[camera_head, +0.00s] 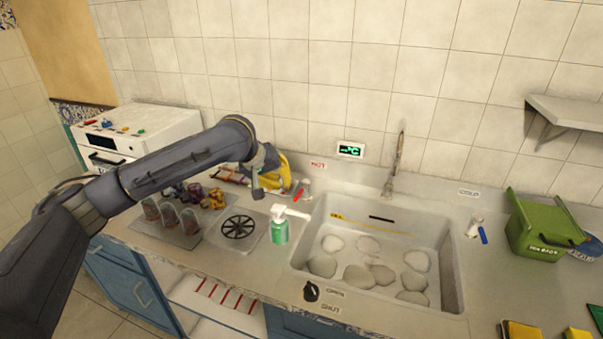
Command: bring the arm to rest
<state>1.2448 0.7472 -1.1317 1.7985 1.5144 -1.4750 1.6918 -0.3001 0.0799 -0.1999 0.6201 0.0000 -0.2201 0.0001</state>
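My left arm reaches in from the left over the counter. Its gripper (262,181) hangs above the counter at the back, in front of a yellow object (283,172). The fingers are small and dark here, and I cannot tell whether they are open or shut or touch the yellow object. My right gripper is not in view.
A sink (447,270) with several pale stones and a tap (395,165) is at the centre right. A green soap bottle (280,231) stands left of it. Glasses (170,217) stand on a tray at the left. A green bin (540,225) and wall shelf (570,110) are at the right.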

